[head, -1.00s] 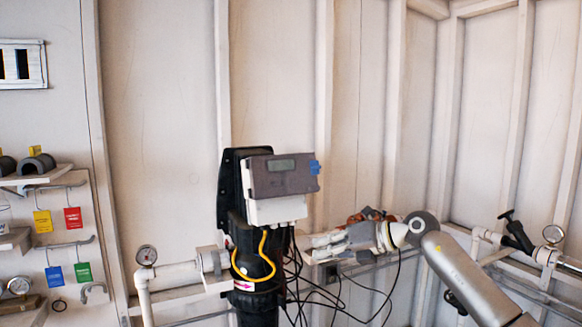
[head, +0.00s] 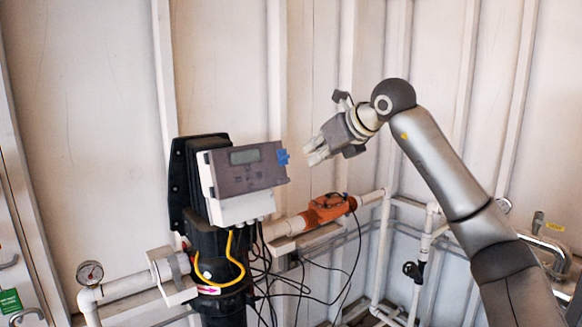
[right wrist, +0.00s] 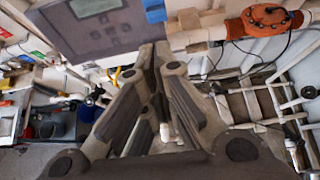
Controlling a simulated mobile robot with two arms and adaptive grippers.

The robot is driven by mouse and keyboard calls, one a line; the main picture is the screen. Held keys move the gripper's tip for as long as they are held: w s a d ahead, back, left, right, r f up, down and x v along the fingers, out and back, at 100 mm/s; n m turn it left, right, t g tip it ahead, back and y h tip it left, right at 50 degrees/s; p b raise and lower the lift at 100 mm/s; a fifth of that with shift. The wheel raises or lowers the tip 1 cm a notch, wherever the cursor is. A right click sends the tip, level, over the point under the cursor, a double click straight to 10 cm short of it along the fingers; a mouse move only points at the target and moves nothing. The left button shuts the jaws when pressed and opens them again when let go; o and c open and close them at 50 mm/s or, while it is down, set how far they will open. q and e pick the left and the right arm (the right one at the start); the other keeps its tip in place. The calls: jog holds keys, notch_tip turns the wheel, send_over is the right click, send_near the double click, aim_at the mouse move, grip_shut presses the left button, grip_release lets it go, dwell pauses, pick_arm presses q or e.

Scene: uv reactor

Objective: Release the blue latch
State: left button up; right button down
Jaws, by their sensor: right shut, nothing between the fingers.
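The blue latch (head: 282,157) sits on the right edge of the grey control box (head: 243,170), which is mounted on the black reactor housing (head: 190,190). The latch also shows in the right wrist view (right wrist: 155,11), at the top, just beyond my fingers. My right gripper (head: 308,157) is shut and empty, a short way to the right of the latch at about its height. In the right wrist view its fingers (right wrist: 158,50) point up toward the box's right edge. I cannot tell if they touch the latch. My left gripper is out of view.
An orange fitting (head: 327,208) sits on the white pipe below my right gripper. Black cables (head: 300,285) hang loose below the box, and a yellow cable (head: 240,265) loops on the housing. A gauge (head: 90,272) stands at left. The wall behind is clear.

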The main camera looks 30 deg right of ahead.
aim_at(284, 165)
jog(key=p+x, duration=0.3)
jog(key=x, duration=0.6)
jog(key=shift+w+a+f+p, duration=0.1)
jog(key=shift+w+a+p, duration=0.05)
jog(key=shift+w+p, duration=0.2)
jog(key=shift+w+f, duration=0.25)
jog(key=shift+r+p, duration=0.45)
jog(key=shift+r, duration=0.15)
jog(key=shift+w+r, duration=0.1)
jog(key=shift+r, duration=0.25)
jog(key=shift+w, duration=0.1)
jog(key=shift+r, duration=0.1)
